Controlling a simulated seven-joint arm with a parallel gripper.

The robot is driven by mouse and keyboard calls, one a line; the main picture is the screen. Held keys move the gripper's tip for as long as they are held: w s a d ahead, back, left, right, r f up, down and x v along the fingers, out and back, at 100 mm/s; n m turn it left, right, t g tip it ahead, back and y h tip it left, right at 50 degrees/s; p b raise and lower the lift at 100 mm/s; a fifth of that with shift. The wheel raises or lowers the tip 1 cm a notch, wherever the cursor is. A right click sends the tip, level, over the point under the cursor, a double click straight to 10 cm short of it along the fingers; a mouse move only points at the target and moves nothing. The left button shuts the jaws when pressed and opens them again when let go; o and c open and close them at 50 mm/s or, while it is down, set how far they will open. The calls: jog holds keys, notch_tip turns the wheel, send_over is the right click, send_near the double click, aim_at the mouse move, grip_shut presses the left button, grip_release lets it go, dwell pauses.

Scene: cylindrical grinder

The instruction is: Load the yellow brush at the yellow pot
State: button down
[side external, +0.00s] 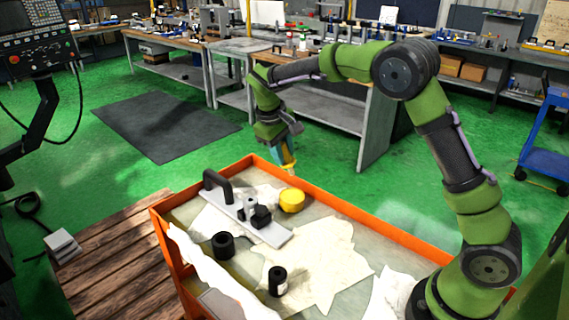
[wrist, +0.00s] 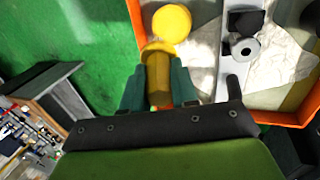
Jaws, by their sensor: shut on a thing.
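The yellow pot (side external: 292,200) is a short round tub near the back rim of the orange-edged tray (side external: 347,207). In the wrist view the pot (wrist: 171,23) appears as a yellow disc at the top, just beyond the brush. My gripper (side external: 284,158) is shut on the yellow brush (wrist: 158,72), which sits between its two teal fingers (wrist: 158,88). The brush points down in the side view, with its lower end above the tray's back rim, up and slightly left of the pot. They look apart. The brush's bristle end is hard to make out.
A grey plate with a black handle (side external: 217,187) lies left of the pot and carries small black and metal parts. Black cylinders (side external: 277,281) and pale cloths (side external: 320,262) lie in the tray. The raised orange rim runs around it.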

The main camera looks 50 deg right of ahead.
jog(key=shift+f, duration=3.05)
jog(key=shift+f, duration=0.65)
jog(key=shift+r, duration=3.6)
